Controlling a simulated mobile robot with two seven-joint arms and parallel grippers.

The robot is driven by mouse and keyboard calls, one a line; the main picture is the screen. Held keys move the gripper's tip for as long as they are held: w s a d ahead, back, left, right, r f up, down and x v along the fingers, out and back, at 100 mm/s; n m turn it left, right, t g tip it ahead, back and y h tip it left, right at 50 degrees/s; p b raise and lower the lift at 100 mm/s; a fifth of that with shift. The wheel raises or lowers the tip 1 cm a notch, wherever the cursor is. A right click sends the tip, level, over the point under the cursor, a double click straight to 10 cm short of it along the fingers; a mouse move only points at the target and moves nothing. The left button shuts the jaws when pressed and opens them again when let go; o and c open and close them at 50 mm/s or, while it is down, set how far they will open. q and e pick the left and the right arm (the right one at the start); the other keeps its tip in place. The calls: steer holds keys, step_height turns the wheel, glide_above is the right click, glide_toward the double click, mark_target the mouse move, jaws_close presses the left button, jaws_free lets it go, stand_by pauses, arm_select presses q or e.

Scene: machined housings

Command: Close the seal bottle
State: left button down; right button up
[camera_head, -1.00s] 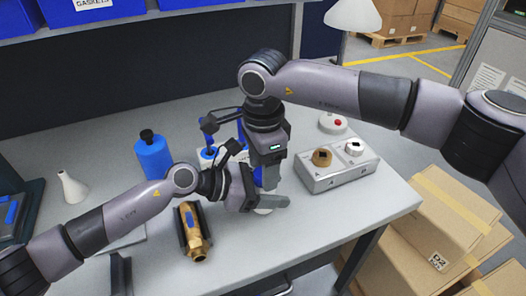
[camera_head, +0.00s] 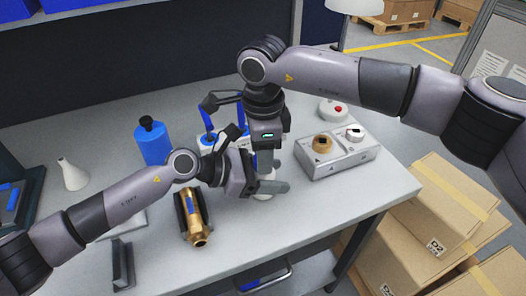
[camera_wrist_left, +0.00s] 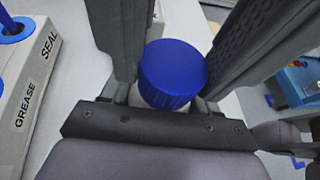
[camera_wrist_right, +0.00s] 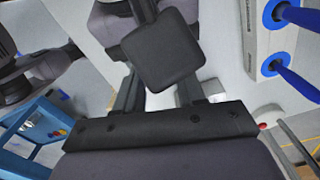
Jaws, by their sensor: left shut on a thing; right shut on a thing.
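A round blue cap (camera_wrist_left: 172,72) shows in the left wrist view, directly above a pale bottle that is mostly hidden. In the head view part of the white bottle (camera_head: 263,195) shows under the grippers. My left gripper (camera_head: 268,186) comes in from the side and is shut on the bottle below the cap. My right gripper (camera_head: 265,168) points down from above, its dark fingers on either side of the cap, shut on it. In the right wrist view a dark square part (camera_wrist_right: 165,55) hides the cap. I cannot tell how tightly the cap sits.
A holder marked SEAL and GREASE (camera_wrist_left: 35,75) stands close by. A blue bottle (camera_head: 152,148) and a white flask (camera_head: 72,176) stand to the left. A brass part (camera_head: 193,217) lies in front. A grey box with knobs (camera_head: 338,160) sits to the right.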

steer(key=shift+m, duration=0.3)
steer(key=o, duration=1.2)
steer(key=shift+c, duration=0.2)
steer(key=shift+r, duration=2.25)
steer(key=shift+r, duration=0.1)
steer(key=shift+c, duration=0.5)
steer(key=shift+r+n, duration=1.65)
steer(key=shift+n, duration=0.15)
